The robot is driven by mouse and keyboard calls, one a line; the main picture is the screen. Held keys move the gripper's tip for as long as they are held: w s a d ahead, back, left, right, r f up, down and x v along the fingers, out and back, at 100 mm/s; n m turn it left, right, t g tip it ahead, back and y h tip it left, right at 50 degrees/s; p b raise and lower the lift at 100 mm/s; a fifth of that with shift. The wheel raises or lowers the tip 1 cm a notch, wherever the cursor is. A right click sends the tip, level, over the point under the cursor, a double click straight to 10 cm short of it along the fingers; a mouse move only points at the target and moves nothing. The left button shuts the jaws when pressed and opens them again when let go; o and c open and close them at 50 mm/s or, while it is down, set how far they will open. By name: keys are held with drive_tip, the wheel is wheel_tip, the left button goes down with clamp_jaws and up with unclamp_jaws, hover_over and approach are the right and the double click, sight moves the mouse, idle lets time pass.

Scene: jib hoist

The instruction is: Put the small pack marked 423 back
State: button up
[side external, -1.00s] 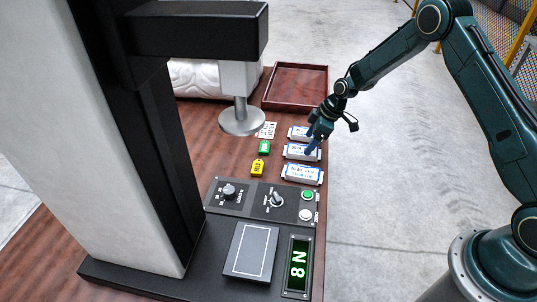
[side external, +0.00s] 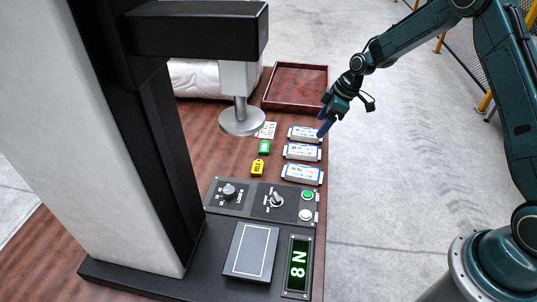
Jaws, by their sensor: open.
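Several small white packs with blue-edged labels lie in a column on the right side of the wooden table: a far pack (side external: 304,134), a middle pack (side external: 302,152) and a near pack (side external: 302,174). Their print is too small to read, so I cannot tell which is marked 423. My gripper (side external: 324,128) is open at the right end of the far pack, seemingly just above it. I cannot tell whether it touches the pack. Nothing shows between its fingers.
A brown tray (side external: 297,108) stands empty behind the packs. A hoist with a round disc (side external: 242,122) overhangs the table. A green tag (side external: 264,148), yellow tag (side external: 257,167) and printed card (side external: 266,130) lie left of the packs. A control panel (side external: 250,199) is nearer.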

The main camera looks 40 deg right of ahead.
drive_tip(key=shift+r, duration=0.1)
drive_tip(key=s+a+r+m+t+h, duration=0.1)
drive_tip(key=s+a+r+m, duration=0.1)
drive_tip(key=s+r, duration=0.65)
drive_tip(key=s+a+r+m+h, duration=0.1)
drive_tip(key=s+a+r+m, duration=0.3)
drive_tip(key=r, duration=0.7)
drive_tip(key=s+r+m, duration=0.1)
drive_tip(key=s+r, duration=0.1)
drive_tip(key=s, duration=0.9)
drive_tip(key=s+r+m+t+h, duration=0.1)
drive_tip(key=s+r+m, duration=0.1)
drive_tip(key=s, duration=1)
drive_tip(key=shift+s+r, duration=0.2)
drive_tip(key=shift+r, duration=0.2)
